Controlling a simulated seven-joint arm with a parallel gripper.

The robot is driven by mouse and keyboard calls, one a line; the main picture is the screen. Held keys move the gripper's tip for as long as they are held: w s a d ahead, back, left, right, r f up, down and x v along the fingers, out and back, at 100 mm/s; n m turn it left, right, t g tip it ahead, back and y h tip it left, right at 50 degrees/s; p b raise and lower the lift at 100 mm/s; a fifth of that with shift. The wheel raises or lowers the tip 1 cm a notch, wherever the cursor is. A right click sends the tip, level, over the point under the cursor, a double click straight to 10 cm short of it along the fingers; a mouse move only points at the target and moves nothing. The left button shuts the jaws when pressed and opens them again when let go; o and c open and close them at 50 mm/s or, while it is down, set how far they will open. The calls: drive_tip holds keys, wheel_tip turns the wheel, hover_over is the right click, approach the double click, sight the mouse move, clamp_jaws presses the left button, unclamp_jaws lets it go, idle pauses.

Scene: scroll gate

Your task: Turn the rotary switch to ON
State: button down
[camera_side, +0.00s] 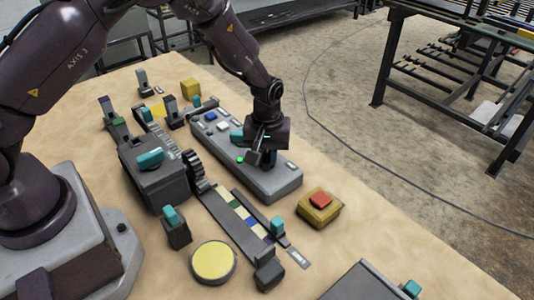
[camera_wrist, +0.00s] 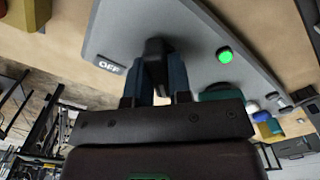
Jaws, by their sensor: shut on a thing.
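The rotary switch (camera_wrist: 154,46) is a dark knob on a long grey panel (camera_side: 277,182); the panel also fills the upper wrist view (camera_wrist: 190,22). My gripper (camera_wrist: 157,72) is shut on the knob, with one finger on each side of it. A white-lettered OFF label (camera_wrist: 110,65) lies left of the knob in the wrist view. A green lamp (camera_wrist: 225,55) glows to the right of it. In the side view my gripper (camera_side: 262,158) points down over the panel's near half and mostly hides the knob. No ON label is visible.
A yellow box with a red button (camera_side: 320,203) stands right of the panel. A sliding track with coloured strips (camera_side: 240,225) and a round yellow pad (camera_side: 213,262) lie in front. A dark box with a teal handle (camera_side: 152,170) stands left.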

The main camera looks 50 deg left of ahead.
drive_tip(key=shift+r, duration=0.1)
idle(0.3)
drive_tip(key=c, duration=1)
unclamp_jaws()
drive_tip(key=shift+c, duration=0.2)
wheel_tip(320, 180, up, 13)
